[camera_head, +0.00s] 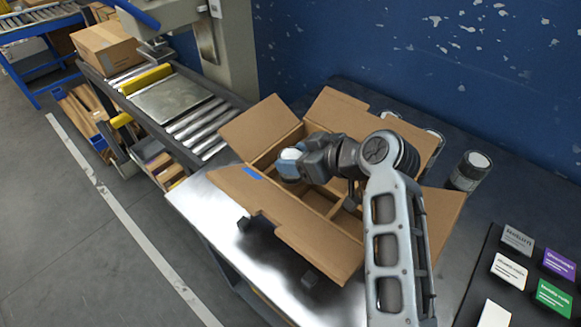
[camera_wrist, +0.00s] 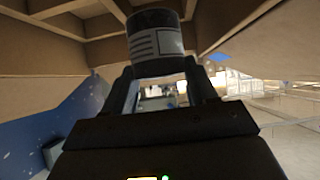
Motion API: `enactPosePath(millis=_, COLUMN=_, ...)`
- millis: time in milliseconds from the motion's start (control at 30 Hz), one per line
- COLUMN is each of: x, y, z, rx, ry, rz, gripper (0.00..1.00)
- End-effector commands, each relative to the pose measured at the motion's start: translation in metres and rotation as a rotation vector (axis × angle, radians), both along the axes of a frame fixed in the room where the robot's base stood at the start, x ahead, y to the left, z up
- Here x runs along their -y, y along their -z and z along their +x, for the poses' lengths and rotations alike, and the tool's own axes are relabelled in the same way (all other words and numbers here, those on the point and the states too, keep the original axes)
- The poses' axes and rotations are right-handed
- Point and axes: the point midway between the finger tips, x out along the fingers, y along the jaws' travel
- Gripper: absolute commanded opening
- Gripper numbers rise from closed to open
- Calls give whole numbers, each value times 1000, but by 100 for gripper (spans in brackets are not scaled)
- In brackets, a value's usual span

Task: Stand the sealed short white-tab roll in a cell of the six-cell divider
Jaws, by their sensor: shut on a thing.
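My gripper (camera_head: 291,168) is shut on a short roll (camera_head: 290,155), whose pale top end shows in the head view. In the wrist view my gripper (camera_wrist: 160,75) has the roll (camera_wrist: 155,42) between its fingertips; the roll is dark with a grey printed label. The six-cell divider (camera_head: 318,201) sits in an open cardboard box (camera_head: 300,238), partly hidden by my arm. The roll is over the box's left part, at the divider. Cell walls of the divider (camera_wrist: 96,22) show close to the roll in the wrist view. I cannot tell how deep it is in a cell.
The box flaps are spread open, one with a blue mark (camera_head: 254,173). A dark roll with a pale top (camera_head: 470,170) stands right of the box, with others partly hidden behind my arm. Printed cards (camera_head: 509,270) lie at the right. A roller conveyor (camera_head: 195,125) is at the left.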

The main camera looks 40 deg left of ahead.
Motion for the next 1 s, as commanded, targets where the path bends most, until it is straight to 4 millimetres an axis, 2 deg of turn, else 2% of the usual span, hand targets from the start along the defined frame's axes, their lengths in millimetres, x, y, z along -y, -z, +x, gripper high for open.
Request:
enactPosePath(millis=167, x=-16, y=8, z=-4, rx=1, ry=1, rz=2, gripper=17)
enactPosePath(millis=533, x=-17, y=48, z=-4, rx=-2, ry=1, rz=0, gripper=17)
enactPosePath(millis=967, x=-17, y=55, z=-4, rx=1, ry=2, rz=1, gripper=17)
enactPosePath(millis=1000, x=-17, y=53, z=-4, rx=1, ry=1, rz=1, gripper=61)
